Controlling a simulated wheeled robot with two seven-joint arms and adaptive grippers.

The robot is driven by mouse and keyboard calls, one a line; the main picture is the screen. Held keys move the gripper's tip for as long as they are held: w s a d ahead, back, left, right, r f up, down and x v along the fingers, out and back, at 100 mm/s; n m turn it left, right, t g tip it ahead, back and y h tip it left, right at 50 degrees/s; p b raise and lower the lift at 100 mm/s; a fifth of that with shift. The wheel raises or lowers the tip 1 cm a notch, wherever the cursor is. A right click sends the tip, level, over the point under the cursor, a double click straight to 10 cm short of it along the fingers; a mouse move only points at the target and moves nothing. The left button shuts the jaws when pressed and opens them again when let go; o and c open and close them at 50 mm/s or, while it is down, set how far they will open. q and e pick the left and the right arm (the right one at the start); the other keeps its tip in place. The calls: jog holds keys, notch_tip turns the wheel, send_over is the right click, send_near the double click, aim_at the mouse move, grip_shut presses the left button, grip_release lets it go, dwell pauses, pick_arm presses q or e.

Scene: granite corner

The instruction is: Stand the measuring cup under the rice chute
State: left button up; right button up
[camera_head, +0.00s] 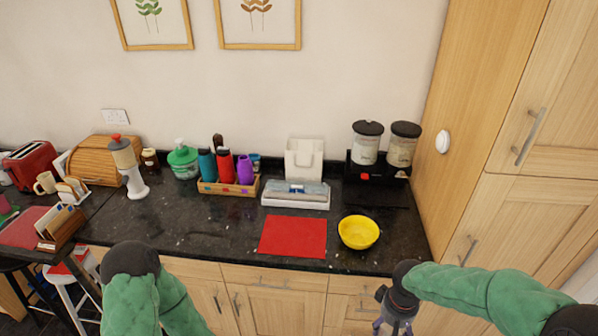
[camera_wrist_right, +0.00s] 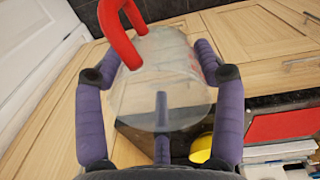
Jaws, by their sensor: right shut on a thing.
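The measuring cup (camera_wrist_right: 150,92) is clear plastic with a red handle (camera_wrist_right: 127,22). In the right wrist view it sits between the purple fingers of my right gripper (camera_wrist_right: 158,62), which is shut on it. In the head view my right gripper (camera_head: 390,326) is at the bottom edge, in front of the counter, and the cup is out of sight. The dispenser stands at the back right of the counter, with two black-lidded canisters (camera_head: 367,145) (camera_head: 403,148) on a black base with a red part (camera_head: 365,176). I cannot tell which canister holds rice. My left gripper is not in view.
A yellow bowl (camera_head: 359,232) stands near the front edge, beside a red mat (camera_head: 293,237). A white box with a grey-blue top (camera_head: 295,203) and a bottle crate (camera_head: 228,188) are farther left. A tall wooden cupboard (camera_head: 468,100) bounds the right side.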

jog(key=w+a+f+m+b, duration=0.2)
jog(key=w+a+f+b, duration=0.4)
jog(key=f, duration=0.3)
jog(key=shift+a, duration=0.1)
